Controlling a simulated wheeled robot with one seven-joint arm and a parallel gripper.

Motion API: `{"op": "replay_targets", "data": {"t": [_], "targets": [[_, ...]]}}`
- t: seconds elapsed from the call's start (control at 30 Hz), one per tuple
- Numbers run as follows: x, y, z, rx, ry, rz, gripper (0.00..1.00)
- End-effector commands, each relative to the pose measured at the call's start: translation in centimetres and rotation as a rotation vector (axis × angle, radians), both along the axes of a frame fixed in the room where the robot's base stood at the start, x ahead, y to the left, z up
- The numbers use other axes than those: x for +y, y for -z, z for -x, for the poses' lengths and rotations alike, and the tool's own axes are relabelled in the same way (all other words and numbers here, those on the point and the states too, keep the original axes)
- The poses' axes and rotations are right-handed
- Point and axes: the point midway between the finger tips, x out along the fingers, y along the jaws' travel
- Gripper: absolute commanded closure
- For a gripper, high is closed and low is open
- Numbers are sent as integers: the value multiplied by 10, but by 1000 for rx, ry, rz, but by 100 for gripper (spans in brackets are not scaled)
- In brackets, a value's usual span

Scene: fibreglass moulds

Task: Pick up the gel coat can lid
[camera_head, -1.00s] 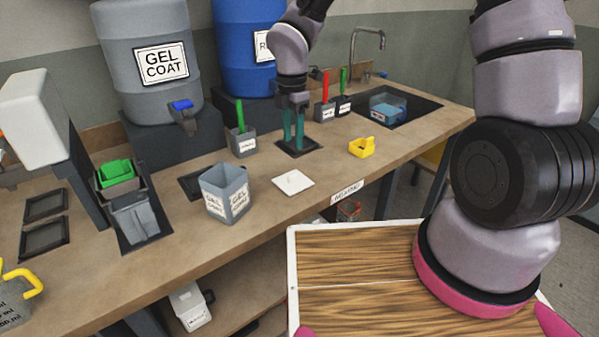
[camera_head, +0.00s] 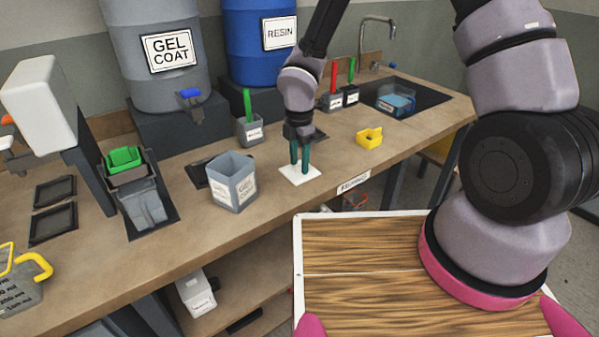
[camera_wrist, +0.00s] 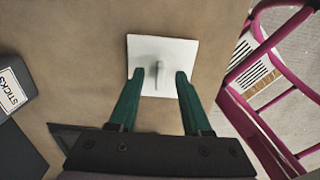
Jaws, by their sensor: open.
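The gel coat can lid (camera_head: 299,176) is a flat white square lying on the bench near its front edge. The wrist view shows the lid (camera_wrist: 178,54) with a small upright handle (camera_wrist: 157,75) at its middle. My gripper (camera_head: 299,168) is open above the lid, its green fingers pointing down. In the wrist view my gripper's fingertips (camera_wrist: 158,74) stand on either side of the handle, apart from it. The grey gel coat can (camera_head: 232,181) stands open to the left of the lid.
A yellow holder (camera_head: 369,138) stands to the right on the bench. A grey stick cup (camera_head: 249,128) is behind, left of my arm. A dark square pad (camera_head: 320,134) lies behind my gripper. The sink (camera_head: 412,99) is at the far right. Bare bench surrounds the lid.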

Motion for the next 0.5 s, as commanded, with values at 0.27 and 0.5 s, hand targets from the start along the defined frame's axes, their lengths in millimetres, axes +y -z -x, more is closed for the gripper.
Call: {"op": "replay_targets", "data": {"t": [0.27, 0.5], "targets": [[0, 0, 0, 0, 0, 0, 100], [0, 0, 0, 0, 0, 0, 100]]}}
